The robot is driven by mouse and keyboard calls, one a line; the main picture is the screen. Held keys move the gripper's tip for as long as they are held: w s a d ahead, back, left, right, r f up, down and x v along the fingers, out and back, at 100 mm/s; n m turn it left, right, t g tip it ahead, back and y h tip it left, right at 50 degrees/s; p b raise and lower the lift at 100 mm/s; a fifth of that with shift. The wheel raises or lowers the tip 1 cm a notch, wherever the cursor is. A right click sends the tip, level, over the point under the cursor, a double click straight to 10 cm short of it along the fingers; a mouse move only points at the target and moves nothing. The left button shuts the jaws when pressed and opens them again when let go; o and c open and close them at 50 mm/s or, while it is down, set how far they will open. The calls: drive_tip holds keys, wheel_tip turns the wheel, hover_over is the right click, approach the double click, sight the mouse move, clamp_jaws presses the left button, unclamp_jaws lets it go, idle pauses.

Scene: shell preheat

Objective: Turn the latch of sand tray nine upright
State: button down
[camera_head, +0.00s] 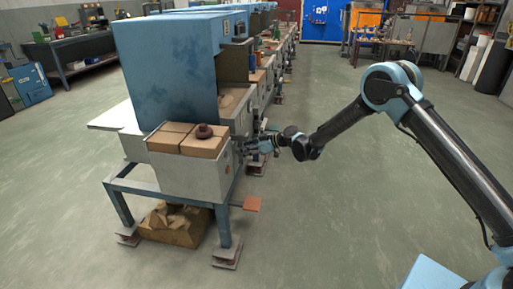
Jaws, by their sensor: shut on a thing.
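A pale grey tray-like box (185,177) sits at the near end of the blue bench row, with tan blocks (187,139) and a small brown round piece (204,131) on top. I cannot read a number on it, so I cannot tell whether it is tray nine. My gripper (246,146) reaches in from the right and is shut at the box's right side. The latch there is too small and too covered by my gripper to show its angle.
A tall blue cabinet (170,68) stands right behind the box, with more machines in a row behind it. A blue leg frame (225,226) carries the box, and a brown crate (172,225) lies below. The right floor is clear.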

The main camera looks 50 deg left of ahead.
drive_tip(key=shift+a, duration=0.1)
idle(0.4)
drive_tip(key=c, duration=1.4)
unclamp_jaws()
drive_tip(key=shift+r, duration=0.1)
drive_tip(key=shift+c, duration=0.2)
drive_tip(key=v, duration=1.2)
